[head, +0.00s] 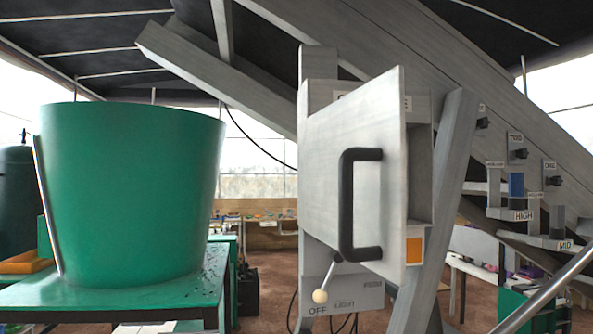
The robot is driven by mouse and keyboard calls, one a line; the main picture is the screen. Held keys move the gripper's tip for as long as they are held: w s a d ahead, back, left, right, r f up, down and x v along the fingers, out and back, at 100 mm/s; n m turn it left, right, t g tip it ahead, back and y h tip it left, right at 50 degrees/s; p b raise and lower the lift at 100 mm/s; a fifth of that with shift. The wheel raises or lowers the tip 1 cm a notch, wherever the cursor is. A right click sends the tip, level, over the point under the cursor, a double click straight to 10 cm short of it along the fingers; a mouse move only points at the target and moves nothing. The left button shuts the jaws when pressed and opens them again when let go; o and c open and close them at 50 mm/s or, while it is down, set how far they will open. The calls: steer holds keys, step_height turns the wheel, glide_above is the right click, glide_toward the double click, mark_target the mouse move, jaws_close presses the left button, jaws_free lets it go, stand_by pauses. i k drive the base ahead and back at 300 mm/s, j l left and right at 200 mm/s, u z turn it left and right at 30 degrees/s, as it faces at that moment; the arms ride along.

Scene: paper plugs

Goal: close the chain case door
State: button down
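The chain case door (318,185) is a grey metal panel with a black bar handle (347,205). It stands open, swung out toward me, with its handle side nearest. The grey chain case (419,170) is behind it; a strip of its dark inside shows to the right of the door. The door hides part of the case and most of its label. An orange square (414,250) is on the case's lower right. My gripper is not in view.
A lever with a pale ball knob (320,296) sits below the door beside an OFF label. A slanted grey beam (444,200) stands close on the right. A large green tub (130,195) on a green table (150,292) fills the left. Labelled holders (520,215) are at right.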

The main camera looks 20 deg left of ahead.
mark_target(357, 172)
steer(key=u, duration=1.05)
